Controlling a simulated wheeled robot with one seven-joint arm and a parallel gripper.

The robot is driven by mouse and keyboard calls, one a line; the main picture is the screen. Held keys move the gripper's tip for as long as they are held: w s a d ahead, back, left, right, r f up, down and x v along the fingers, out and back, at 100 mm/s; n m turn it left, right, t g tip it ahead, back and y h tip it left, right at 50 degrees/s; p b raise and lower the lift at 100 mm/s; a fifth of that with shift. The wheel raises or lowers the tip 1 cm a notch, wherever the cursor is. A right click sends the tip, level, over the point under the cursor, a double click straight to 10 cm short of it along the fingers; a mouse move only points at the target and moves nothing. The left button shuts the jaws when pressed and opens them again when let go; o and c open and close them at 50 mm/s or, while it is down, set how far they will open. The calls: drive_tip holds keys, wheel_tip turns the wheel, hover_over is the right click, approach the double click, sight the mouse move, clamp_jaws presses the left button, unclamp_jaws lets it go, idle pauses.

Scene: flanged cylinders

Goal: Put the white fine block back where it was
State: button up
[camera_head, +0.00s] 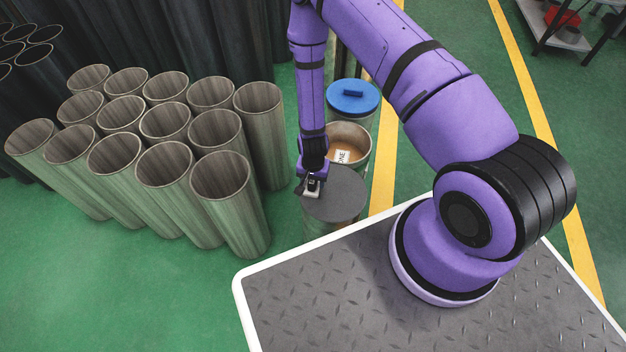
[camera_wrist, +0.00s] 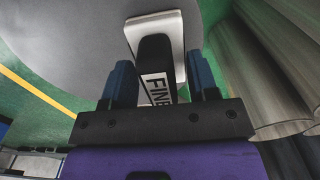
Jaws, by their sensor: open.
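A white block (camera_wrist: 172,28) with a black upright part and a white label reading "FIN…" shows in the wrist view, between the two fingers of my gripper (camera_wrist: 162,78). The fingers stand apart on either side of it, and the jaws are open. In the head view my gripper (camera_head: 312,188) is over the left edge of the round grey lid (camera_head: 338,196) of a drum. The block overlaps that lid's edge in the wrist view; whether it rests on it I cannot tell.
Behind the grey-lidded drum stands an open drum (camera_head: 349,137) with brown contents and a partly readable white label. A blue-lidded drum (camera_head: 353,95) stands farther back. Several tall hollow cylinders (camera_head: 232,205) crowd the left. Green floor (camera_head: 130,290) is clear at front left.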

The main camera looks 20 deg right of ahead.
wheel_tip(320, 180, up, 45)
drive_tip(key=w+d+n+t+y, duration=0.1)
drive_tip(key=d+n+t, duration=0.1)
drive_tip(key=n+t, duration=0.15)
drive_tip(key=s+d+r+n+t, duration=0.1)
drive_tip(key=s+d+r+n, duration=0.1)
drive_tip(key=s+r, duration=0.8)
drive_tip(key=s+d+r+n+h, duration=0.1)
drive_tip(key=s+d+r, duration=0.2)
drive_tip(key=s+r, duration=0.7)
drive_tip(key=shift+s+n+t, duration=0.35)
drive_tip(key=shift+s, duration=0.7)
